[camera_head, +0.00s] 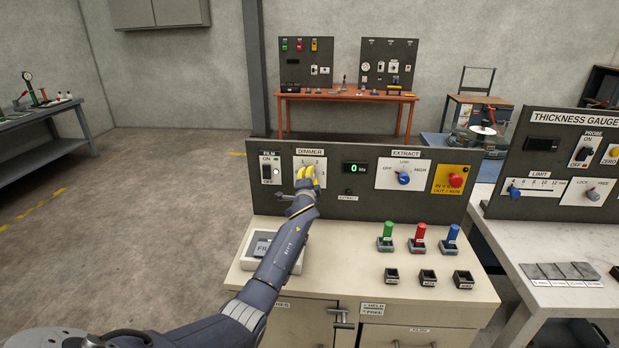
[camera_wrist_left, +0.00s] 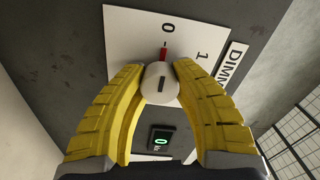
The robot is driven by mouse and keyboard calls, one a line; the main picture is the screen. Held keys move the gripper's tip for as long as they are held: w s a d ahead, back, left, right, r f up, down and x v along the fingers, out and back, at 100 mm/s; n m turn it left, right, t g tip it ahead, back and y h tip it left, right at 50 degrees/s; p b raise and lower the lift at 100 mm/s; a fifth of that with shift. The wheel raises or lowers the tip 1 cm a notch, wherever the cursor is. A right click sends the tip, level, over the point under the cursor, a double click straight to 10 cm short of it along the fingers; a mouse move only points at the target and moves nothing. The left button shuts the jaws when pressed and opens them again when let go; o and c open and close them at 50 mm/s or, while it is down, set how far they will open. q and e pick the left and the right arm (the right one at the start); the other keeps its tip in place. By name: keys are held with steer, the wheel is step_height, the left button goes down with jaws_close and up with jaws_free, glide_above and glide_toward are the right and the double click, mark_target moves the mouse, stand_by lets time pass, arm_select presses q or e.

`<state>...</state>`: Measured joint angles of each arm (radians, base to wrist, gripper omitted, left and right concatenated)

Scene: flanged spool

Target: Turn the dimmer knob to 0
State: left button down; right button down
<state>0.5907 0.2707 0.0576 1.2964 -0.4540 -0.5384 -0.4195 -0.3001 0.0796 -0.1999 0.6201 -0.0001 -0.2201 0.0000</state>
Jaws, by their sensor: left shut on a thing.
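The dimmer knob (camera_wrist_left: 161,84) is a round, pale knob on a white plate (camera_wrist_left: 122,25), with a red mark at its edge in line with the printed 0. The printed 1 is to the right of the 0 in the left wrist view. My left gripper (camera_wrist_left: 160,78) has its two yellow fingers on either side of the knob, shut on it. In the head view, my left gripper (camera_head: 308,177) is at the DIMMER plate (camera_head: 316,160) and hides the knob. My right gripper is not in view.
A FILM switch (camera_head: 270,169) is just left of the dimmer. A green display (camera_head: 356,168) reads 0. An EXTRACT knob (camera_head: 403,178) and a red button (camera_head: 456,181) are further right. Green, red and blue-handled parts (camera_head: 418,237) stand on the bench.

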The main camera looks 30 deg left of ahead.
arm_select(q)
steer(key=shift+d, duration=0.2)
steer(key=c, duration=1.3)
jaws_free()
steer(key=shift+w+d, duration=0.1)
steer(key=o, duration=0.4)
steer(key=shift+c, duration=0.2)
steer(key=v, duration=1.2)
